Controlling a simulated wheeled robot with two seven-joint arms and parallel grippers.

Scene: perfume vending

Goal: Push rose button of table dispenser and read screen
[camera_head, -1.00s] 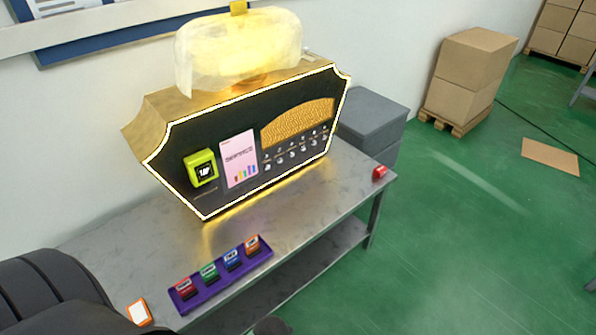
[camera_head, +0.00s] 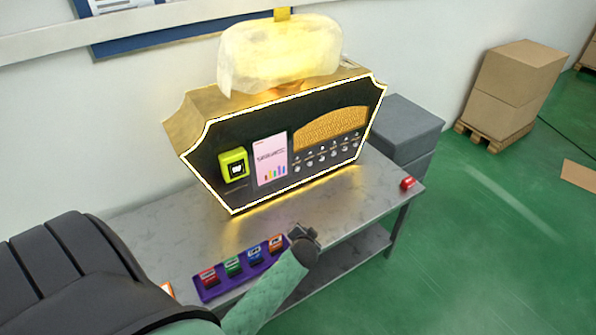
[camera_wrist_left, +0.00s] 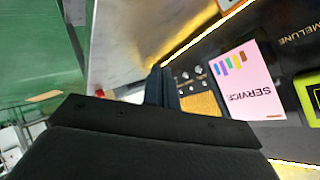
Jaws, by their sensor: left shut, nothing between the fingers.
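The table dispenser (camera_head: 235,193) is a black-faced, gold-sided machine with a glowing outline, standing on a grey metal table. A lime-framed dark screen (camera_head: 233,165) is on its face; its text is too small to read. A purple tray (camera_head: 238,282) in front holds red (camera_head: 208,277), green (camera_head: 233,266), blue (camera_head: 254,255) and orange (camera_head: 276,244) labelled blocks. I cannot tell which thing is the rose button. My left gripper (camera_head: 304,234) is just right of the tray, apart from the dispenser. In the left wrist view its fingers (camera_wrist_left: 160,83) are shut and empty. My right gripper is not in view.
A pink service card (camera_head: 271,160) and rows of small knobs (camera_head: 322,155) are on the dispenser's face. A grey bin (camera_head: 404,128) and stacked boxes (camera_head: 515,85) stand beyond.

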